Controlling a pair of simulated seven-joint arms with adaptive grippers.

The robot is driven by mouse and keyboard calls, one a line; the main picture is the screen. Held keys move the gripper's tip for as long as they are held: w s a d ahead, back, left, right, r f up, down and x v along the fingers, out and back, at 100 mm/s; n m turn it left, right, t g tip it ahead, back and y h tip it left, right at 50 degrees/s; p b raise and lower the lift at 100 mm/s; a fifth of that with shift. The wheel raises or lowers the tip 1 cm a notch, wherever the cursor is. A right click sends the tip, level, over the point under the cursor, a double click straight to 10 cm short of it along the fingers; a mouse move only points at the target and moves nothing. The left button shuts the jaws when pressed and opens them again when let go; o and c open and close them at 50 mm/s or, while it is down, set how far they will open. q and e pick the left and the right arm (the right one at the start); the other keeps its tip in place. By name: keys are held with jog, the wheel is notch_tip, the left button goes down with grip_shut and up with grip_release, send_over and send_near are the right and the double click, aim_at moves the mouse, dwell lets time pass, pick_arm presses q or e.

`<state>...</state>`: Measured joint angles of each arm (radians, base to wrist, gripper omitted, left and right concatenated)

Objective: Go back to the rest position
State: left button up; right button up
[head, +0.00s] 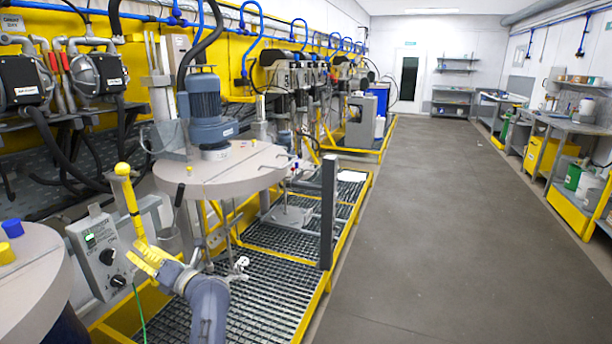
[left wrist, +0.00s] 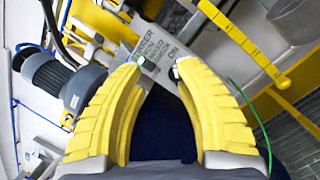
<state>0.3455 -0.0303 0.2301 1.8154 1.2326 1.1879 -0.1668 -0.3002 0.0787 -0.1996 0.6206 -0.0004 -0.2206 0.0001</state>
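My left gripper (head: 150,258) has yellow fingers and sits in front of the grey control box (head: 98,250), at the lower left of the head view. In the left wrist view its fingers (left wrist: 159,66) stand apart with nothing held between them. The control box's labelled face (left wrist: 150,50) and its green light show beyond the fingertips. A yellow lever (head: 130,200) with a rounded knob stands close above the gripper in the head view. I cannot tell whether they touch. My right gripper is not in view.
A drum agitator with a blue-grey motor (head: 205,98) stands on a round grey lid (head: 222,170) behind my left arm. Another lid (head: 35,285) with blue and yellow caps is at the lower left. A grey post (head: 328,210) stands right of the grating. The floor (head: 430,220) is clear.

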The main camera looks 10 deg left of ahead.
pick_arm(q)
jog(key=w+d+f+m+t+h, duration=0.8)
jog(key=w+d+f+m+t, duration=0.55)
jog(key=m, duration=0.85)
jog(key=s+d+f+m+g+h, duration=0.15)
jog(key=d+f+m+h, duration=0.3)
jog(key=f, duration=0.65)
jog(key=s+d+f+m+g+h, duration=0.1)
jog(key=s+d+f+m+h, duration=0.3)
jog(key=f, duration=0.7)
jog(key=s+d+f+m+g+h, duration=0.1)
jog(key=d+f+m+g+h, duration=0.15)
jog(key=d+f+m, duration=0.6)
jog(key=s+a+f+m+g+h, duration=0.1)
jog(key=s+f+m+g, duration=0.4)
jog(key=s+f, duration=2.3)
jog(key=s+f+g, duration=0.2)
jog(key=s, duration=0.8)
jog(key=s+a+f+g, duration=0.1)
jog(key=s+f+g, duration=0.2)
jog(key=s, duration=0.8)
jog(key=s+a+f+m+g, duration=0.1)
jog(key=s+f+g, duration=0.1)
jog(key=s, duration=0.9)
jog(key=shift+a+f, duration=0.25)
